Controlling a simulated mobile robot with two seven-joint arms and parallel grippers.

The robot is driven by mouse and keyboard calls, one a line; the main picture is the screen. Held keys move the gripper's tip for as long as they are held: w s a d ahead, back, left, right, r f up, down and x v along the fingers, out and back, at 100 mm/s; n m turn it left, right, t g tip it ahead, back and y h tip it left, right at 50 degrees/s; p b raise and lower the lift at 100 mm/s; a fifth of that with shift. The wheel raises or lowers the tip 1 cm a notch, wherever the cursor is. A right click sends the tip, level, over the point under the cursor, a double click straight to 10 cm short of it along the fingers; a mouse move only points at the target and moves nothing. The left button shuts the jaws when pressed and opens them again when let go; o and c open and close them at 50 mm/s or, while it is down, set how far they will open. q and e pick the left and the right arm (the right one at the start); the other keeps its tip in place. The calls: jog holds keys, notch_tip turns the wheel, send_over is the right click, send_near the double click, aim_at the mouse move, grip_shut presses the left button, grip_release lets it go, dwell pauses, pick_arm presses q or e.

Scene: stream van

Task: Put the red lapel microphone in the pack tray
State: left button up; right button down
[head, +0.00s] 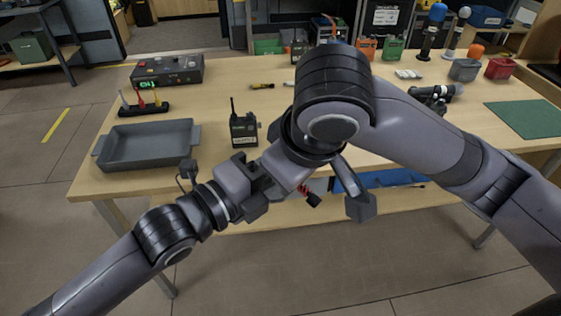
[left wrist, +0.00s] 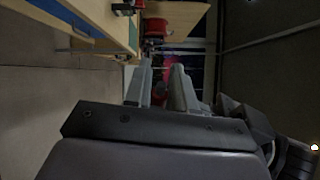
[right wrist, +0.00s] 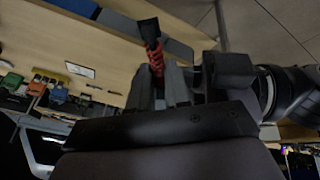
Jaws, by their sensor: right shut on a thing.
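The red lapel microphone, a coiled red piece with a black end, shows in the right wrist view (right wrist: 153,58) between the fingers of my right gripper (right wrist: 160,82), which is shut on it. In the head view its red part (head: 303,189) peeks out below my right arm, over the table's front edge. My left gripper (left wrist: 163,72) shows a gap between its fingers, open, with a blurred reddish shape beyond. In the head view both grippers are close together, largely covered by my arms. The grey pack tray (head: 120,168) stands at the table's front left and looks empty.
A black radio (head: 243,128) stands right of the tray. A dark rack of coloured sticks (head: 145,107) and a black box with a green display (head: 168,70) stand behind the tray. A green mat (head: 528,118) lies at right. The wooden table (head: 215,100) has bare patches between these.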

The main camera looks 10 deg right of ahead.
pick_arm(q)
jog(key=o, duration=0.8)
jog(key=shift+f, duration=0.2)
jog(key=v, duration=1.2)
